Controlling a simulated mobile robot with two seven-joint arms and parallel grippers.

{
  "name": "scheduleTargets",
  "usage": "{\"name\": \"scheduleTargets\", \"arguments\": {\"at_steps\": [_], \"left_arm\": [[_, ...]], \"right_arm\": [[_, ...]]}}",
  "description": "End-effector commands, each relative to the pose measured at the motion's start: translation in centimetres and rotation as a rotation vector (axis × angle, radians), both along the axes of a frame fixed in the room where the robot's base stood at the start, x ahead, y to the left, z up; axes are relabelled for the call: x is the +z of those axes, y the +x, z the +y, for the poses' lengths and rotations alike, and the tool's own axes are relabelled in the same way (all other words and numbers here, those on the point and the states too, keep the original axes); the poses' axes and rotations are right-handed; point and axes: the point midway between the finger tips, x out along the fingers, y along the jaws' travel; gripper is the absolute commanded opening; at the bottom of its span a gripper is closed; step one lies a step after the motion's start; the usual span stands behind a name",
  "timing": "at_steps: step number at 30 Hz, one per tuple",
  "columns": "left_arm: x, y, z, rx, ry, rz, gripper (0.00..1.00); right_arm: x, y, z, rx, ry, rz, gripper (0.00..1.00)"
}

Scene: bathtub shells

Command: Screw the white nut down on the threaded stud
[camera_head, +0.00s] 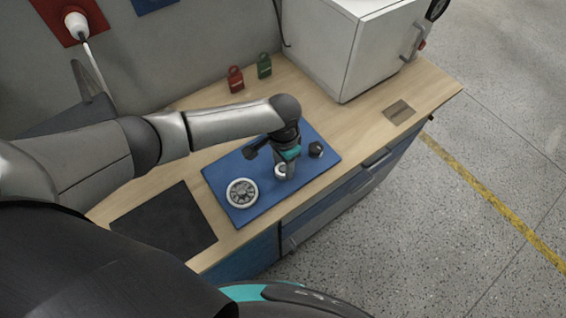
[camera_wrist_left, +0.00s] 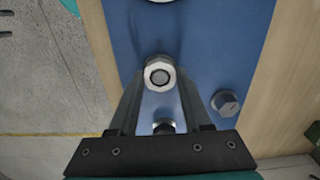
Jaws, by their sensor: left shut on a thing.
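The white nut (camera_wrist_left: 152,66) is a hexagonal ring between the fingertips of my left gripper (camera_wrist_left: 159,82), which is shut on it. A grey round end, apparently the threaded stud (camera_wrist_left: 159,77), shows in the nut's hole; how far the nut sits down on it cannot be told. In the head view my left gripper (camera_head: 285,172) points down over the blue mat (camera_head: 222,176), with the white nut (camera_head: 280,170) partly hidden at its tips. My right gripper is not in view.
A white slotted disc (camera_head: 242,193) lies left on the mat, and a dark hex-headed piece (camera_head: 316,149) stands right; it also shows in the wrist view (camera_wrist_left: 226,103). Red (camera_head: 235,79) and green (camera_head: 264,66) padlocks and a white cabinet (camera_head: 335,50) stand behind.

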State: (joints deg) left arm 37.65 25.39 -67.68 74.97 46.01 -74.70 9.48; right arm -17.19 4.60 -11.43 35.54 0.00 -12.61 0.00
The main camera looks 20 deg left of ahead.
Motion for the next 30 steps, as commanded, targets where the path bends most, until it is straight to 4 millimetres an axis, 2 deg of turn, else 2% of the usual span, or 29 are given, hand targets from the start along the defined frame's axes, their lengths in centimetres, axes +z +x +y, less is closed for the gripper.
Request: {"name": "scheduleTargets", "arguments": {"at_steps": [9, 19, 20, 28, 30], "left_arm": [[0.09, 0.11, -0.06, -0.335, -0.001, -0.002, 0.00], [0.09, 0.10, -0.07, -0.389, -0.001, -0.003, 0.00], [0.09, 0.10, -0.08, -0.389, -0.001, -0.003, 0.51], [0.05, 0.05, -0.06, -0.387, -0.001, -0.001, 0.81], [0.04, 0.04, -0.05, -0.387, -0.001, 0.000, 0.84]], "right_arm": [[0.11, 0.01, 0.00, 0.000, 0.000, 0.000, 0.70], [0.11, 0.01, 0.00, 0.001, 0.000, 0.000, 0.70], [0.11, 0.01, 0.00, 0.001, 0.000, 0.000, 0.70], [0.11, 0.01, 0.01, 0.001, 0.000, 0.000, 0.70], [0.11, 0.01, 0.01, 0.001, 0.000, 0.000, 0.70]]}}
